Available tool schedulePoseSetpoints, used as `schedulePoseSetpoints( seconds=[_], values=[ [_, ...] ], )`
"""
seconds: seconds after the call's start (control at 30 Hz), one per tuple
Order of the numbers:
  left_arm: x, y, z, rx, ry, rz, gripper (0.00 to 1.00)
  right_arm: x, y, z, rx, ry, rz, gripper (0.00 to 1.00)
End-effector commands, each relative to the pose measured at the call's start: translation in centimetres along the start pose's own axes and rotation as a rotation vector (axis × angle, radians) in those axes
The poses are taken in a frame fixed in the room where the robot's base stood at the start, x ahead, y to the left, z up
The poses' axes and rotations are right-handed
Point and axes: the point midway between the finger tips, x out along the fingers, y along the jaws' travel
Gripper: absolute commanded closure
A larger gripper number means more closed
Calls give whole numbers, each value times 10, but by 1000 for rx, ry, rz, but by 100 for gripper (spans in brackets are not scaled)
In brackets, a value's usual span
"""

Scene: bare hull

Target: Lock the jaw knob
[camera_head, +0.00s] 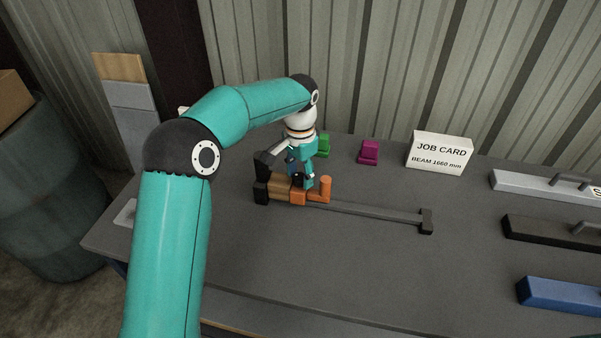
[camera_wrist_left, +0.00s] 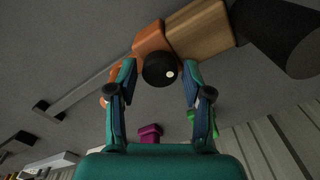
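The clamp lies on the grey bench, with its orange sliding jaw (camera_head: 298,197) against a wooden block (camera_head: 280,190). The black jaw knob (camera_wrist_left: 159,69) sits on the orange jaw; in the head view only a small dark part shows beside the fingers. My left gripper (camera_wrist_left: 160,76) points down over the jaw and is open. Its two fingertips are on either side of the knob, with a small gap visible on each side. An upright orange handle (camera_head: 325,188) stands just right of the fingers. My right gripper is in neither view.
The clamp's bar (camera_head: 375,211) runs right to a dark end stop (camera_head: 427,222). Green (camera_head: 323,146) and magenta (camera_head: 368,152) blocks and a job card (camera_head: 440,152) stand behind. Silver, black and blue beams (camera_head: 560,297) lie at right. The front of the bench is clear.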

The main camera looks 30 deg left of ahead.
Motion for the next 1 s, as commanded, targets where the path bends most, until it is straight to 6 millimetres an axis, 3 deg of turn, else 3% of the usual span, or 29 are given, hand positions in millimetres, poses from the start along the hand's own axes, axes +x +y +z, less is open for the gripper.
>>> schedulePoseSetpoints(
  seconds=[0.03,0.2,0.27,0.67,1.0],
  values=[
    [0,0,0,0,0,0,64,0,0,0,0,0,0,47],
    [0,0,0,0,0,0,92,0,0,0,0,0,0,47],
    [0,0,0,0,0,0,99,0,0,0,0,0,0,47],
    [-2,0,-1,70,1,-1,99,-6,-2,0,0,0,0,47],
    [-3,1,-1,312,0,-1,99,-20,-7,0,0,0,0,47]
  ],
)
